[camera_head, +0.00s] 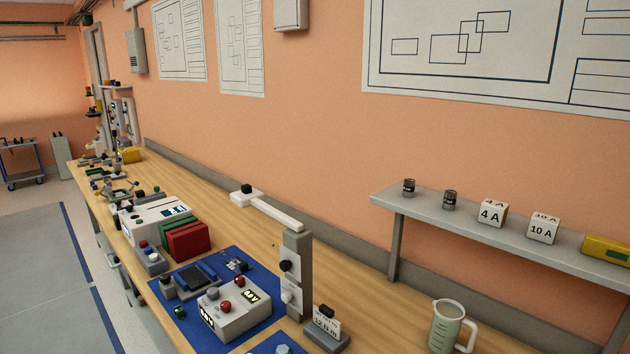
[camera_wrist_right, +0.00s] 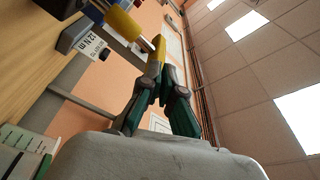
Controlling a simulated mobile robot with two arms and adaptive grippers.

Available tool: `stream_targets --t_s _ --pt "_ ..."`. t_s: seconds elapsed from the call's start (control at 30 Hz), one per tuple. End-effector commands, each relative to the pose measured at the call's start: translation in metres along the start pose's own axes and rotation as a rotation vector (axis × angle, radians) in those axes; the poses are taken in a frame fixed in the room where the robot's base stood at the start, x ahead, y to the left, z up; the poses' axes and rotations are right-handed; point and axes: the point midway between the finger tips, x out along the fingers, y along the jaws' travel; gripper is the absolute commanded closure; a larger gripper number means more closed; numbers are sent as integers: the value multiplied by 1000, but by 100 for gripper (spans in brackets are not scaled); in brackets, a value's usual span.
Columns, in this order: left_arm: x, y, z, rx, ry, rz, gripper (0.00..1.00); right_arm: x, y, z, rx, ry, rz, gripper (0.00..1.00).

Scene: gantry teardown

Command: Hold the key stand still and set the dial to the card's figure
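The likely key stand is a grey upright post (camera_head: 297,272) at the right end of a blue mat, with a long pale arm (camera_head: 270,212) reaching left from its top. A black knob (camera_head: 286,266) sits on the post; I cannot tell whether it is the dial, and its setting is unreadable. A card (camera_head: 326,324) reading 12 N m leans in a grey holder to its right; it also shows in the right wrist view (camera_wrist_right: 90,45). My left gripper is not in view.
A grey box with displays (camera_head: 235,309) stands on the blue mat (camera_head: 258,341), left of the post. A measuring jug (camera_head: 447,326) stands right of the card.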

Motion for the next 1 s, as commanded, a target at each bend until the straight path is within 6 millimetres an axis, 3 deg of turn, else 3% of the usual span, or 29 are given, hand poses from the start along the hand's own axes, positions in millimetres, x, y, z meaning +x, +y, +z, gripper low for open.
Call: stream_targets --t_s 0.27,0.7,1.0 --pt "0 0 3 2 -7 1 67 -7 -1 4 -1 1 -1 100" --pt "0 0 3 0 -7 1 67 -55 0 -7 0 -2 1 100" --pt "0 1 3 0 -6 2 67 -60 0 -8 1 -1 0 100"
